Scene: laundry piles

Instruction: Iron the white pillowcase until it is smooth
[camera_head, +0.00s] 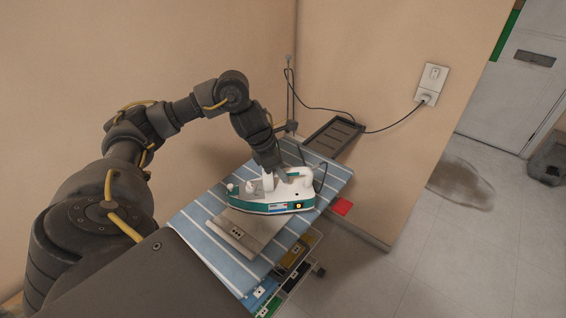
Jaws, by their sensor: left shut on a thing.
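A white and teal iron (272,193) is over the blue striped ironing board (195,232). My left gripper (270,172) comes down from above and is shut on the iron's handle. The iron's sole faces down and its tip points left; a small yellow-orange light shows on its side. A greyish-beige cloth (235,238), which looks like the pillowcase, lies flat on the board under and in front of the iron. The iron covers its far part. I cannot tell whether the sole touches the cloth. My right gripper is not in view.
A dark iron rest (333,138) sits at the board's far end, beside a cord pole (290,95). The cord runs to a wall outlet (427,97). A red piece (341,206) juts out at the right. Coloured items sit on a rack below. Walls close in behind; the right floor is open.

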